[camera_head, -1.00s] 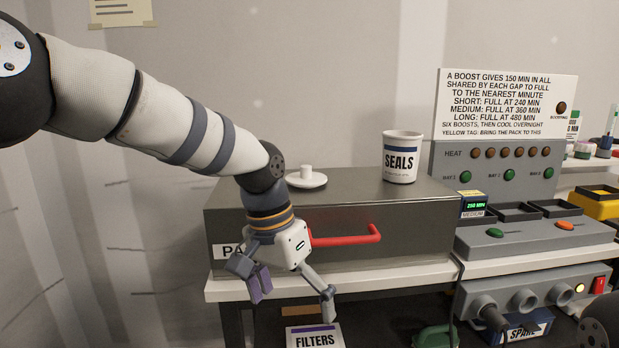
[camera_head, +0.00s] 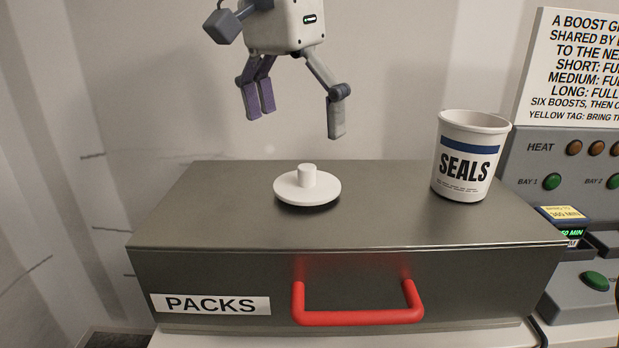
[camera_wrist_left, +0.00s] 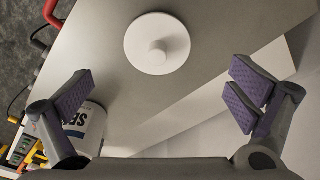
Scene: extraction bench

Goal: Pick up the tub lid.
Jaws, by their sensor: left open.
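The tub lid (camera_head: 307,188) is a white disc with a short round knob. It lies flat, knob up, on top of the grey PACKS drawer box (camera_head: 240,225). In the left wrist view the lid (camera_wrist_left: 157,44) shows from above, beyond the fingertips at the top middle. My left gripper (camera_head: 297,118) is open and empty, pointing down above the lid and apart from it. Its purple-padded fingers (camera_wrist_left: 160,92) are spread wide in the wrist view. The white SEALS tub (camera_head: 467,157) stands upright and open-topped to the right of the lid. My right gripper is out of view.
A red handle (camera_head: 357,316) juts from the front of the drawer box. A heat panel (camera_head: 565,160) with a sign stands at the right. The box top around the lid is clear, with a wall behind.

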